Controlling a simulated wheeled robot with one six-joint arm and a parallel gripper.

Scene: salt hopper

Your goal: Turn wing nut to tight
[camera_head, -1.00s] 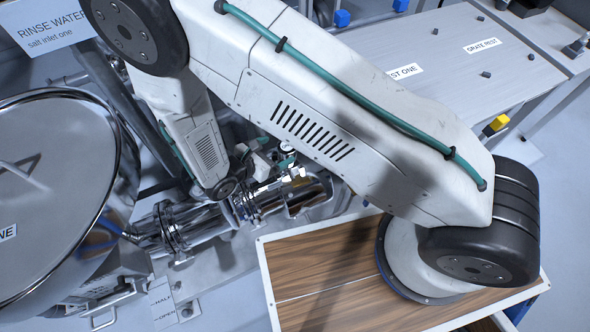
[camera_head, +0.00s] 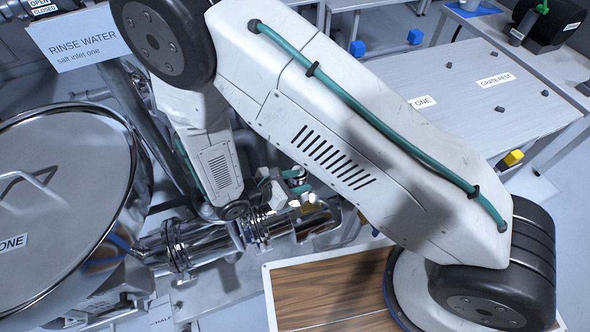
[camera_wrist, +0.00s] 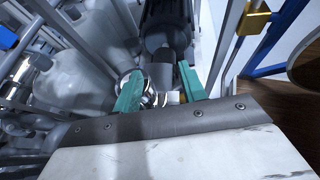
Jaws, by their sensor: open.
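My gripper (camera_wrist: 160,90) is open in the wrist view, its two teal fingers apart. Between and beyond them are a dark grey cylindrical part (camera_wrist: 161,74) and some shiny metal. I cannot make out the wing nut for certain in either view. In the head view my gripper (camera_head: 283,184) is small and partly hidden by my arm, above a shiny steel pipe (camera_head: 305,222) with clamp rings. I cannot tell whether the fingers touch anything.
A large lidded steel vessel (camera_head: 62,190) stands at the left, with a "RINSE WATER" sign (camera_head: 80,42) behind it. A steel table (camera_head: 470,75) with a "GRATE REST" label is at the upper right. A yellow block (camera_wrist: 254,22) shows in the wrist view.

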